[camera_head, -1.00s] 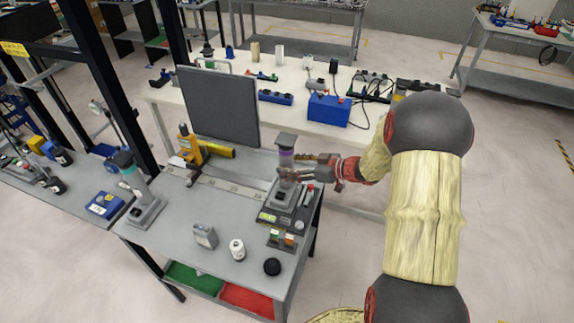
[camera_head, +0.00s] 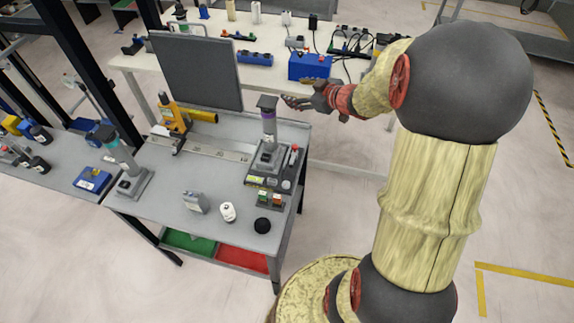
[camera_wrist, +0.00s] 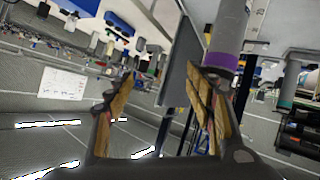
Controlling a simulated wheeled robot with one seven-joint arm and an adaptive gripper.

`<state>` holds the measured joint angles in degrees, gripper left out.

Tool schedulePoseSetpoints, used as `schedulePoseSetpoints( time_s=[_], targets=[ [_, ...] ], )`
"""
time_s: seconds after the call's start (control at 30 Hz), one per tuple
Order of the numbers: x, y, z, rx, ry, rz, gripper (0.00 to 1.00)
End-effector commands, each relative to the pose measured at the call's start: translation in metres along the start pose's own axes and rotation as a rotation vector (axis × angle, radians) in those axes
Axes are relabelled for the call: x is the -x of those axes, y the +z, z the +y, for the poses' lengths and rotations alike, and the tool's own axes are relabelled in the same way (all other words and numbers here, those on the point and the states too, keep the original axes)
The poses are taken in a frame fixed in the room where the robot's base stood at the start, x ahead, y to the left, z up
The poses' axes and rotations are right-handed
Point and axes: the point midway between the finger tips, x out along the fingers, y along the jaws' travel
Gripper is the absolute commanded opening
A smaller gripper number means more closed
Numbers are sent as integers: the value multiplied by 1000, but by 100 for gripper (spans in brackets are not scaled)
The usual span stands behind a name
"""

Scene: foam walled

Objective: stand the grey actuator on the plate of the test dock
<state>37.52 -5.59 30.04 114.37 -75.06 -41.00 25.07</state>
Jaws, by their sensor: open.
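The grey actuator (camera_head: 268,121), a cylinder with a purple band near its lower end, looks upright at the test dock (camera_head: 282,186) on the right of the grey bench. A dark square cap tops it. Its foot is partly hidden among the dock's grey parts, so full seating on the plate cannot be told. My gripper (camera_head: 297,103) is just right of the cap, apart from the actuator. In the wrist view my gripper (camera_wrist: 163,82) is open with nothing between its fingers; the actuator (camera_wrist: 232,28) shows beyond the right finger.
A dark upright panel (camera_head: 196,72) and a yellow-orange tool (camera_head: 172,115) stand at the bench's back left. A grey block (camera_head: 195,202), white bottle (camera_head: 228,212) and black knob (camera_head: 262,225) lie in front. A teal-banded device (camera_head: 122,160) stands left.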

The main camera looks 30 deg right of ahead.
Motion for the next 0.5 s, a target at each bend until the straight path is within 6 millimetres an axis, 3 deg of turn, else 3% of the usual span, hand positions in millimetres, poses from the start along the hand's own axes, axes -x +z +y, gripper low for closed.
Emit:
schedulePoseSetpoints(
  time_s=[0.03,0.1,0.27,0.37,0.5],
  targets=[
    [7,-22,5,14,65,-20,54],
    [22,-43,13,11,157,-63,54],
    [71,-77,7,-54,321,-173,54],
    [108,-86,-17,-126,367,-248,54],
    [160,-82,-73,-248,347,-362,54]
  ],
)
